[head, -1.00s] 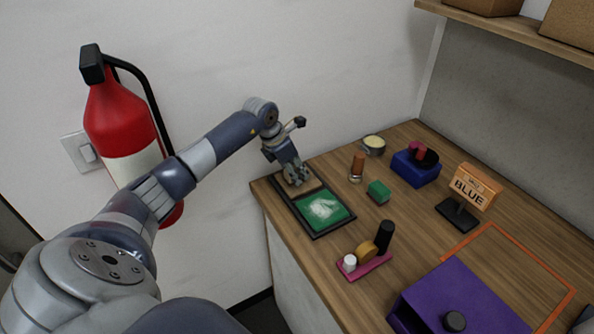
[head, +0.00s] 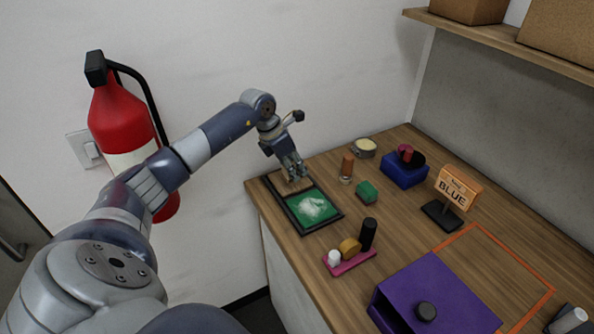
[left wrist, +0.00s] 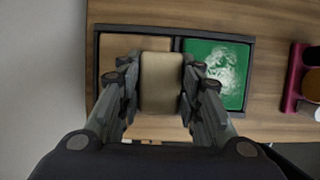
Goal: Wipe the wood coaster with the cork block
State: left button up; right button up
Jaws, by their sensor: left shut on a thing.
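A black-framed tray (head: 325,229) lies at the left end of the wooden counter. One half is a green panel (head: 311,207) with a whitish smear, seen also in the left wrist view (left wrist: 218,68). The other half is a flat tan panel (left wrist: 113,60); I cannot tell whether this is the wood coaster. My left gripper (head: 293,173) points down over the tray near the divider. In the left wrist view it is shut on the beige cork block (left wrist: 162,82). Contact between block and tray is hidden. My right gripper is not in view.
A green block (head: 367,192), brown-topped bottle (head: 347,166) and tin (head: 364,148) stand right of the tray. A magenta holder (head: 352,262) with cylinders and a purple box (head: 435,285) are nearer. A blue box (head: 403,172) and BLUE sign (head: 458,188) stand farther right. The wall is close behind.

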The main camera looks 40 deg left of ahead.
pick_arm(q)
notch_tip(320, 180, up, 3)
jog(key=shift+d+f+p, duration=0.1)
jog(key=shift+p, duration=0.45)
jog(key=shift+r, duration=0.3)
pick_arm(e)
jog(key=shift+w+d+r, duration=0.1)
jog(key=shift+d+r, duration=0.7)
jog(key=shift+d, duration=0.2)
